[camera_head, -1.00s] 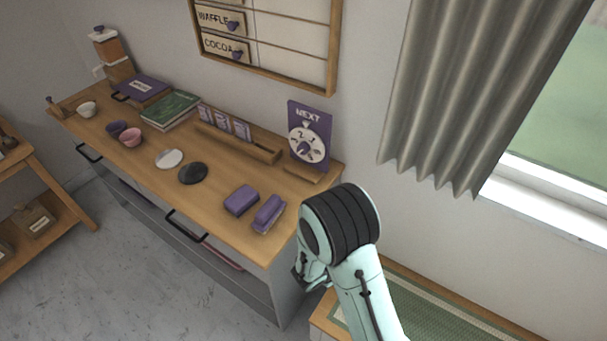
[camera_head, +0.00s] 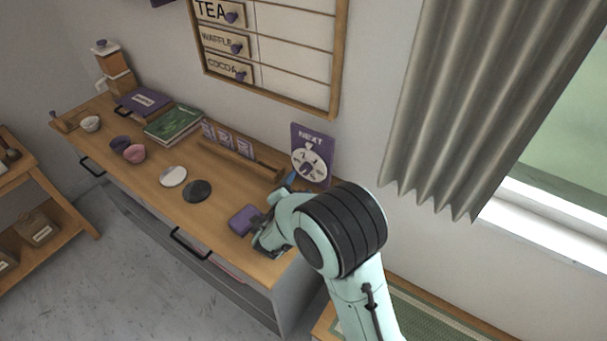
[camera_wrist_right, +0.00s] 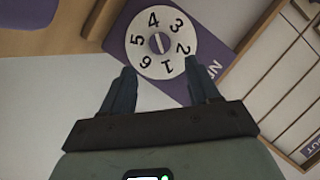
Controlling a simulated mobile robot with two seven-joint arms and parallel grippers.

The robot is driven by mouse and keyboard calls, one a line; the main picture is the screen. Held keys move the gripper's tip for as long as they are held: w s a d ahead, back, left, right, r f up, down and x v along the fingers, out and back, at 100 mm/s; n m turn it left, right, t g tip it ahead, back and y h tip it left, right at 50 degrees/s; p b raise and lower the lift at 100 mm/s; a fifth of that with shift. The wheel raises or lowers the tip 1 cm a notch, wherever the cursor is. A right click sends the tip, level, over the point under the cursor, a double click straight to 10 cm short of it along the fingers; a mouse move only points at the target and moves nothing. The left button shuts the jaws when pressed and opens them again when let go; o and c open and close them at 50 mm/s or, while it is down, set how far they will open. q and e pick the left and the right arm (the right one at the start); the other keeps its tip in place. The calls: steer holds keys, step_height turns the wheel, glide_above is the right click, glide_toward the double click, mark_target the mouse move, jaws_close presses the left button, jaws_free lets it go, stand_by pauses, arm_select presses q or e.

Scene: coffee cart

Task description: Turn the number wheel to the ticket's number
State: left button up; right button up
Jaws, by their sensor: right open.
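The purple NEXT board (camera_head: 325,150) stands at the back right of the counter. It bears the white number wheel (camera_head: 308,165), which also shows in the right wrist view (camera_wrist_right: 148,60) with digits and a round slotted centre knob (camera_wrist_right: 159,43). The digit 2 lies on the side towards the NEXT lettering. My right gripper (camera_wrist_right: 161,82) is open and empty; its two fingers point at the wheel, apart from the knob. In the head view, my right arm hides part of the board's foot. Several ticket-like cards (camera_head: 225,139) stand in a wooden rack; their print is too small to read. My left gripper is out of view.
A purple block (camera_head: 243,220) lies near my right arm. A black disc (camera_head: 197,191), a white disc (camera_head: 173,177), cups (camera_head: 134,153) and a green book (camera_head: 174,122) lie further left. A menu board (camera_head: 290,65) hangs above; a curtain (camera_head: 450,110) hangs at the right.

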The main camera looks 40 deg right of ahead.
mark_target(305, 171)
steer(key=x, duration=0.7)
steer(key=shift+w+d+b, duration=0.15)
steer(key=shift+w+b, duration=0.1)
steer(key=shift+b, duration=0.05)
steer(key=c, duration=1)
